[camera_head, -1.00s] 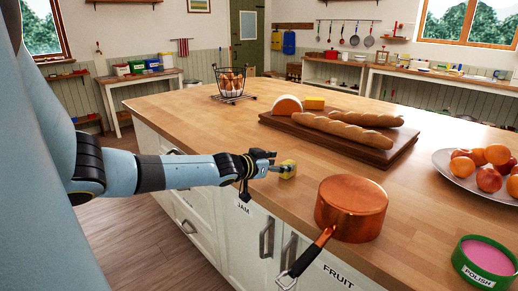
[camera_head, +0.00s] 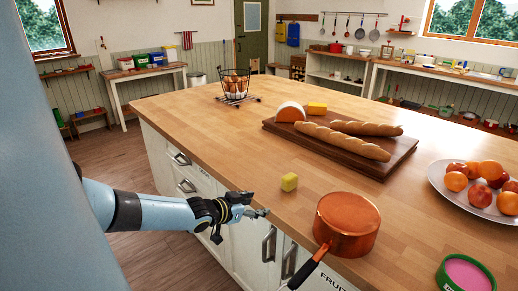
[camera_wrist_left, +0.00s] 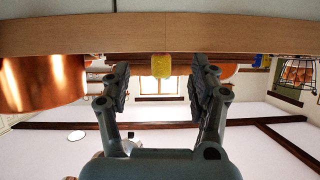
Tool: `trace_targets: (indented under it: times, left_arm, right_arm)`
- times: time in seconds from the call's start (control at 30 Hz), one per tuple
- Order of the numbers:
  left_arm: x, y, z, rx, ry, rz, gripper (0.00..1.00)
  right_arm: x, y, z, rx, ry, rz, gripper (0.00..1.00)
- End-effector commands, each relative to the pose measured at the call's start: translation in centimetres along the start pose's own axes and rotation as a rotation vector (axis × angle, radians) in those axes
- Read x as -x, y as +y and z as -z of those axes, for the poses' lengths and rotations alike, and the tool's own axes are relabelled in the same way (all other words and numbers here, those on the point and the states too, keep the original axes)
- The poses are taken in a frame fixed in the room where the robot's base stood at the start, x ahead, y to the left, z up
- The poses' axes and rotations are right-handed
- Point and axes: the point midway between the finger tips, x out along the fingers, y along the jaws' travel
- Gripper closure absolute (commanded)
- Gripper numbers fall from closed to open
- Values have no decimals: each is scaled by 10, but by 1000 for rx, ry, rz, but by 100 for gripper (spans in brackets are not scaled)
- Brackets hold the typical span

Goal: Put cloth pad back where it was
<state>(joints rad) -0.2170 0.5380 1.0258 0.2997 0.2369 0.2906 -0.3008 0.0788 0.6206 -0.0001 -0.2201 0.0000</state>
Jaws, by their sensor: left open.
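The yellow cloth pad (camera_head: 289,182) is a small block resting on the wooden island top near its front edge, left of the copper pan (camera_head: 346,224). My left gripper (camera_head: 260,206) is off the island's front edge, nearer than the pad and apart from it. In the left wrist view, which looks upside down, its two fingers (camera_wrist_left: 163,85) are spread and empty. The pad (camera_wrist_left: 162,66) appears beyond them, between the fingertips. The green polish tin (camera_head: 466,274), with pink contents, stands at the lower right. My right gripper is out of view.
A board (camera_head: 340,146) with bread and cheese lies behind the pad. A fruit plate (camera_head: 473,194) is at the right and a wire egg basket (camera_head: 237,86) at the back left. The pan's handle juts over the front edge. The counter left of the pad is clear.

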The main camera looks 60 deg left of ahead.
Motion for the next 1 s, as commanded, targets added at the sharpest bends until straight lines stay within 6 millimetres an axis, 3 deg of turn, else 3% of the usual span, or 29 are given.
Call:
trace_targets:
  times: [0.03, 0.17, 0.2, 0.3, 0.4, 0.5, 0.6, 1.0]
  left_arm:
    - [11, 11, -46, -7, -91, 14, 39]
    - [58, 50, -174, -63, -373, 27, 39]
    - [78, 65, -210, -84, -462, 22, 39]
    - [132, 104, -288, -134, -664, -10, 39]
    - [183, 140, -342, -177, -825, -53, 39]
    - [221, 165, -374, -209, -932, -91, 39]
    - [242, 179, -390, -227, -989, -114, 39]
    - [248, 183, -397, -233, -1007, -122, 39]
  right_arm:
    - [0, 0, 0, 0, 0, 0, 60]
    - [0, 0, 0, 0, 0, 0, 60]
    - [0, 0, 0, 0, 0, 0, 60]
    - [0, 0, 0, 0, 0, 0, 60]
    - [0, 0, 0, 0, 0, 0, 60]
    - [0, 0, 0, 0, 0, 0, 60]
    - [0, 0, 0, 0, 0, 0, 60]
    - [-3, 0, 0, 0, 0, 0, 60]
